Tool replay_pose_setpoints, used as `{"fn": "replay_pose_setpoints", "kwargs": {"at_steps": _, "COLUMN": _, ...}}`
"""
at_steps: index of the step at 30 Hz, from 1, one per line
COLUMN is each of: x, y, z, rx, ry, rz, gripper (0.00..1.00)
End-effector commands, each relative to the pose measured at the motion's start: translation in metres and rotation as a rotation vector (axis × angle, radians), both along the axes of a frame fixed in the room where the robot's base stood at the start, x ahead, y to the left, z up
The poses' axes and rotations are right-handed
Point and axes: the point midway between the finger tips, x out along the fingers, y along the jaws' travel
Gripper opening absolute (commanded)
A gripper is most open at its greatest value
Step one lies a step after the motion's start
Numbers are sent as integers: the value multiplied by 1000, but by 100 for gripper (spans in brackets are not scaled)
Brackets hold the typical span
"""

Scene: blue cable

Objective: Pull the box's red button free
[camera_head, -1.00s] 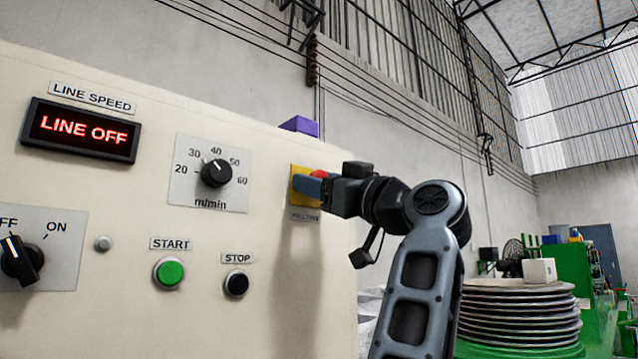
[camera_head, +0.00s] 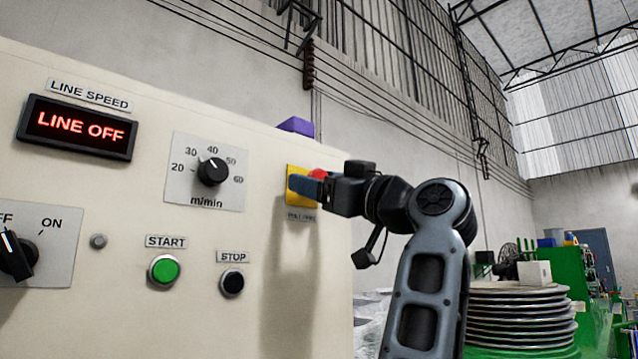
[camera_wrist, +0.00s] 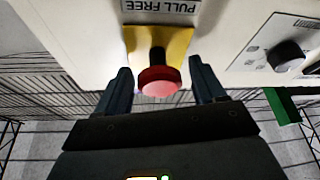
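The red button (camera_head: 319,175) sits on a yellow plate (camera_head: 294,199) at the right part of the cream control box (camera_head: 110,200). In the wrist view the red button (camera_wrist: 159,81) stands out from the yellow plate (camera_wrist: 177,42) on a dark stem. My gripper (camera_head: 308,187) is at the plate, partly covering the button in the head view. In the wrist view my gripper (camera_wrist: 161,82) is open, with one finger on each side of the red button and a gap visible on both sides. A "PULL FREE" label (camera_wrist: 161,6) is beside the plate.
The box also carries a "LINE OFF" display (camera_head: 78,128), a speed dial (camera_head: 212,172), a green start button (camera_head: 164,271), a black stop button (camera_head: 232,282) and an off/on knob (camera_head: 14,256). A stack of discs (camera_head: 518,318) stands at the right. Open space lies before the box.

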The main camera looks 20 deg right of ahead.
Motion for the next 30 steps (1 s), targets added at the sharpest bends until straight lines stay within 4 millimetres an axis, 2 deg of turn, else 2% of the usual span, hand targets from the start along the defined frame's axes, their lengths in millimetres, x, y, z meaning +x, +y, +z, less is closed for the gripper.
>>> {"fn": "replay_pose_setpoints", "kwargs": {"at_steps": 10, "x": -4, "y": -2, "z": -2, "rx": 0, "ry": -1, "rz": -1, "gripper": 72}}
{"fn": "replay_pose_setpoints", "kwargs": {"at_steps": 21, "x": -51, "y": -24, "z": -24, "rx": -1, "ry": -2, "rz": -4, "gripper": 72}}
{"fn": "replay_pose_setpoints", "kwargs": {"at_steps": 30, "x": -67, "y": -30, "z": -28, "rx": 0, "ry": -1, "rz": -1, "gripper": 72}}
